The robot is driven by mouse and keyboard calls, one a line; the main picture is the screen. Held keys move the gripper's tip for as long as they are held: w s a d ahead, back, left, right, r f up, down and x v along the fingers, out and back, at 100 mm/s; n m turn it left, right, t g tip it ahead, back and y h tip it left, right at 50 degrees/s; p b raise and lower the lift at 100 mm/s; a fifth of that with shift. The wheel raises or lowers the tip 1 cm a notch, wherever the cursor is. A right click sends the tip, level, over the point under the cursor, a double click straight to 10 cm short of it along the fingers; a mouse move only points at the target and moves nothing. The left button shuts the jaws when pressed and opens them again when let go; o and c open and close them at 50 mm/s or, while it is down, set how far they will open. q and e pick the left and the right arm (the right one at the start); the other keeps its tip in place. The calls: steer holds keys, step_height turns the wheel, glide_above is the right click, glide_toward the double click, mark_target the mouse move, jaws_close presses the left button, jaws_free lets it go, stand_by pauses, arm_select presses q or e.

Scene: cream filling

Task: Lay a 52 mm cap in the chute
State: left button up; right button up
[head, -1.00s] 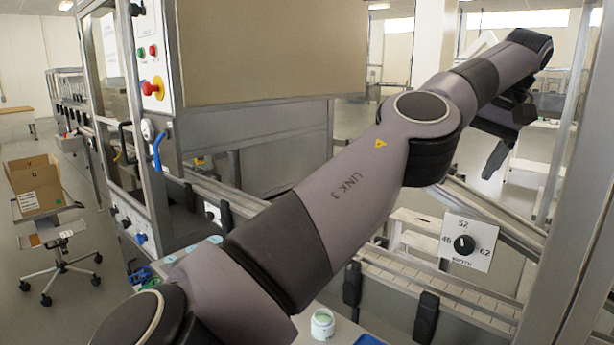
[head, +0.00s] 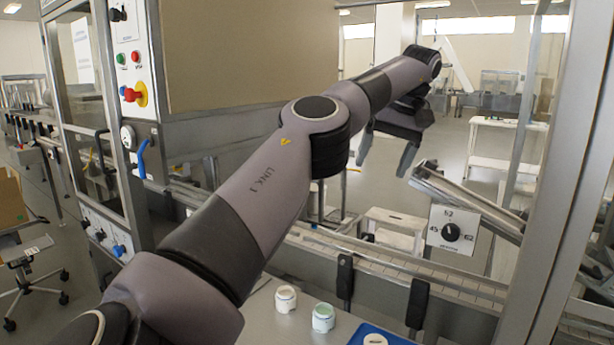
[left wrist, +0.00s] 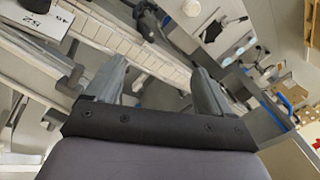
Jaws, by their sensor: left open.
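The chute (head: 465,200) is a sloping metal rail at the right of the head view, its upper end just right of my left gripper. My left gripper (head: 386,158) is open and empty, fingers pointing down, at the end of my outstretched arm. In the left wrist view the open gripper (left wrist: 157,85) has only the conveyor and machine parts behind its fingers. A white round piece, possibly a cap (head: 375,340), lies at the bottom edge in a blue tray (head: 352,341); its size cannot be told. No cap shows in the chute. My right gripper is out of view.
A dial plate (head: 436,243) marked 45, 52 and 62 is beside the chute. A slatted conveyor (head: 385,262) runs below. Two jars (head: 286,299) (head: 323,318) stand on the bench. A metal post (head: 553,170) rises right of the chute; a machine cabinet (head: 250,75) stands behind my arm.

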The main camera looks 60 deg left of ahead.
arm_select(q)
steer(key=s+a+f+n+h, duration=0.1)
steer(key=s+a+f+n, duration=0.2)
steer(key=s+a, duration=0.6)
steer(key=shift+s+a+f, duration=0.3)
steer(key=shift+a+f, duration=0.8)
steer(key=shift+a, duration=0.05)
